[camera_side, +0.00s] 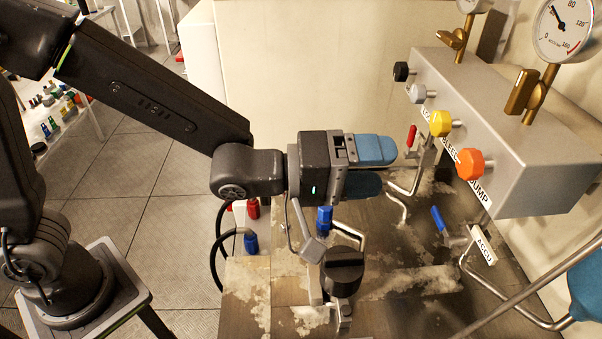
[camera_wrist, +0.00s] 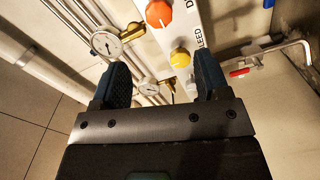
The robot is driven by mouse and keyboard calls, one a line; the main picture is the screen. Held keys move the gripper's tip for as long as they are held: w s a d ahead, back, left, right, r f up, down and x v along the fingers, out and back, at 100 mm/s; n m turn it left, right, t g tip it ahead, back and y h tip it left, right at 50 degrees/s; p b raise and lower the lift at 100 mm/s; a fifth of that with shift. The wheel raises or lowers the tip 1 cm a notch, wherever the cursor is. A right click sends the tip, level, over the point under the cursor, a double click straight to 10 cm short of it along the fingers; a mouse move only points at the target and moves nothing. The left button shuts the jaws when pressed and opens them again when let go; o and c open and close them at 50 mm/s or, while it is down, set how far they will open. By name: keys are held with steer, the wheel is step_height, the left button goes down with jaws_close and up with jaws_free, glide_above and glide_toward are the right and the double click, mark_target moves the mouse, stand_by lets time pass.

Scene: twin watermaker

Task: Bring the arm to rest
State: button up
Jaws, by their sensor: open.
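My gripper (camera_side: 372,167) is at the centre of the side view, held level above the worktop and pointing right toward the grey valve panel. Its two blue fingers are apart with nothing between them. In the wrist view my gripper (camera_wrist: 165,85) also shows open, with the orange knob (camera_wrist: 159,13) and the yellow knob (camera_wrist: 180,57) beyond the fingertips. The same panel carries the orange knob (camera_side: 470,164) and yellow knob (camera_side: 440,123) in the side view. My gripper appears apart from the panel and its knobs.
Below my gripper are a black round knob (camera_side: 343,270), a blue-capped fitting (camera_side: 325,218) and bent pipes. A blue-handled valve (camera_side: 438,219) stands at the right. Gauges (camera_side: 563,28) rise above the panel. A cluttered table (camera_side: 62,115) is at the left; open floor lies between.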

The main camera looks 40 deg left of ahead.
steer(key=s+a+m+g+y, duration=0.1)
steer(key=s+a+m+y, duration=0.15)
steer(key=a+y, duration=1.2)
steer(key=s+a+f+m+g+h, duration=0.1)
steer(key=s+a+g, duration=0.5)
steer(key=s+a, duration=0.6)
steer(key=shift+s+f+m+h, duration=0.45)
steer(key=shift+s+m, duration=0.35)
steer(key=shift+m, duration=0.45)
